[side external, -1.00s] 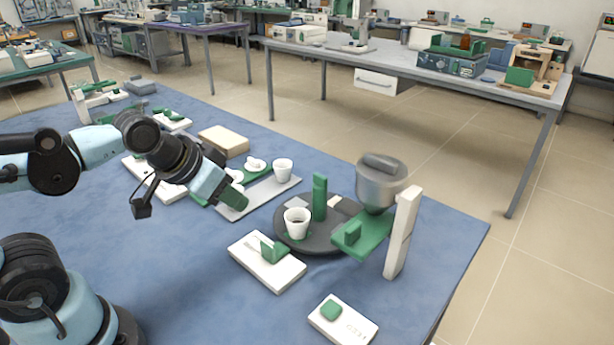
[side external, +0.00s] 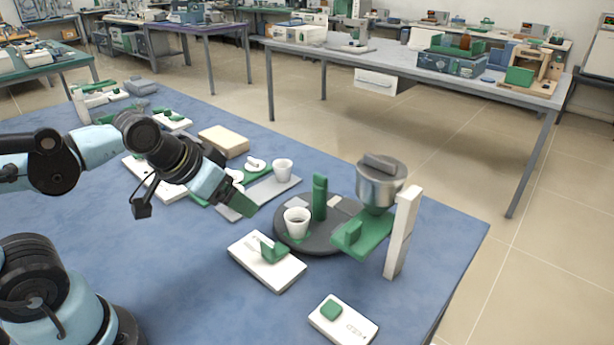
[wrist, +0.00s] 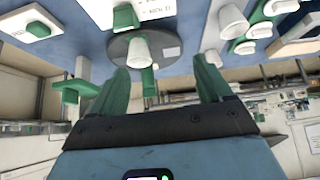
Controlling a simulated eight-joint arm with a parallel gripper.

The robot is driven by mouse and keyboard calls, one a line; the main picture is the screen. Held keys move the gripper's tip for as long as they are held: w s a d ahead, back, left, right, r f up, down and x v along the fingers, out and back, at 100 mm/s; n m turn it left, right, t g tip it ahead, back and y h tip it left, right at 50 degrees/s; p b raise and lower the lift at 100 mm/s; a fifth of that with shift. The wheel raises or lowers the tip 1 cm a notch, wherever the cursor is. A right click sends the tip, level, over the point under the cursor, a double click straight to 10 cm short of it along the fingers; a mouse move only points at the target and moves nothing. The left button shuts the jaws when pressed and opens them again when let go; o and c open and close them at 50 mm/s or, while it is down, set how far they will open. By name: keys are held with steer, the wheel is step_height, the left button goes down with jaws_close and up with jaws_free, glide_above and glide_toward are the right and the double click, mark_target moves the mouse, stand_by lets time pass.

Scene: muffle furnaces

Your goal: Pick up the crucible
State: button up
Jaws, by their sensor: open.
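One white crucible (side external: 297,222), a tapered cup, stands upright on the dark round plate (side external: 330,240); it also shows in the wrist view (wrist: 139,52). A second white cup (side external: 282,170) stands on the grey tray (side external: 262,198) behind it and also shows in the wrist view (wrist: 227,38). My gripper (side external: 243,203) is left of the round plate, apart from both cups. Its two green fingers are open and empty in the wrist view (wrist: 162,78). The first cup appears beyond the gap between them.
A green post (side external: 319,197) stands on the round plate behind the crucible. A metal hopper (side external: 381,184) with a green shelf and white upright (side external: 402,233) stands to its right. A white board (side external: 267,270) lies in front. Blue table (side external: 190,290) is clear at front left.

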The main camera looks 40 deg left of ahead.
steer(key=m+g, duration=0.4)
steer(key=g, duration=0.2)
glide_toward(297, 216)
steer(key=f, duration=0.1)
steer(key=s+f, duration=0.1)
steer(key=d+f, duration=0.1)
steer(key=shift+s+f+m+h, duration=0.1)
steer(key=shift+s+m+h, duration=0.1)
steer(key=shift+m+h, duration=0.1)
steer(key=shift+w+d+f, duration=0.1)
steer(key=shift+w+f, duration=0.05)
steer(key=shift+f, duration=0.7)
steer(key=shift+w+d+f, duration=0.1)
steer(key=shift+w+f, duration=0.1)
steer(key=shift+f, duration=0.65)
steer(key=shift+w+d+f, duration=0.1)
steer(key=shift+w+f, duration=0.05)
steer(key=shift+f, duration=0.7)
steer(key=shift+a, duration=0.1)
steer(key=c, duration=1.1)
steer(key=shift+r, duration=0.1)
